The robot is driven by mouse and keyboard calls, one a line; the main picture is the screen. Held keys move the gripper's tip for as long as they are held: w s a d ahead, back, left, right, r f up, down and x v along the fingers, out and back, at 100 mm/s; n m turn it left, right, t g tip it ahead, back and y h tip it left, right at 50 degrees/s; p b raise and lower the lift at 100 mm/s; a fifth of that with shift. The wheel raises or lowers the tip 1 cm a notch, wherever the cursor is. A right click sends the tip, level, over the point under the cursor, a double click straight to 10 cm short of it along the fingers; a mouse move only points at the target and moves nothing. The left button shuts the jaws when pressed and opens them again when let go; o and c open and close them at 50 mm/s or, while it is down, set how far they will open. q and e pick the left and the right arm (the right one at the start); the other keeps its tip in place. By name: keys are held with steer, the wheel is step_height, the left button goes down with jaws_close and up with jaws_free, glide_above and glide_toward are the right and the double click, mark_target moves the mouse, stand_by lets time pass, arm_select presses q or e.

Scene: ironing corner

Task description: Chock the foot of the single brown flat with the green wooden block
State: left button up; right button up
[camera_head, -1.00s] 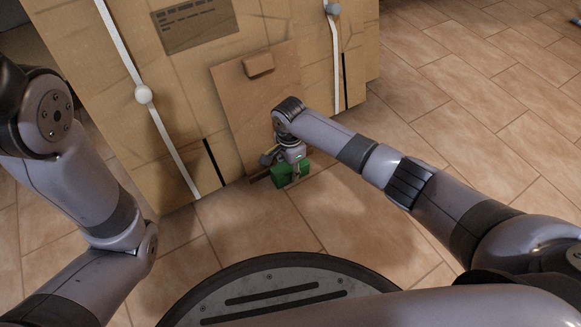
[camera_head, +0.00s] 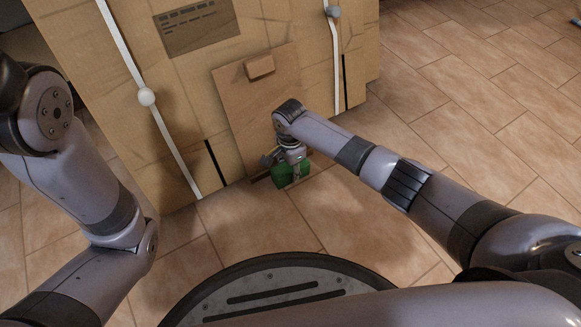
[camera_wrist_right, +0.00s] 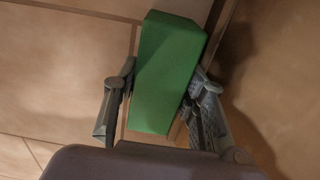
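The green wooden block (camera_head: 282,177) is at floor level by the foot of the brown flat (camera_head: 257,110), a panel with a small wooden piece on its face. In the right wrist view the block (camera_wrist_right: 167,75) lies between the fingers of my right gripper (camera_wrist_right: 160,100). A narrow gap shows between the left finger and the block; the right finger is against or very close to it. My right gripper (camera_head: 288,164) also covers part of the block in the head view. Contact between block and flat is hidden. My left gripper is out of view.
Large cardboard packages (camera_head: 190,90) with white straps stand behind the flat. My round base is at the bottom, and my left arm is at the left.

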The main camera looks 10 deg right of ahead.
steer(key=o, duration=0.5)
steer(key=shift+w, duration=0.3)
steer(key=shift+c, duration=0.2)
steer(key=shift+r, duration=0.1)
steer(key=shift+s+a, duration=0.1)
step_height(320, 180, up, 12)
steer(key=shift+s, duration=0.15)
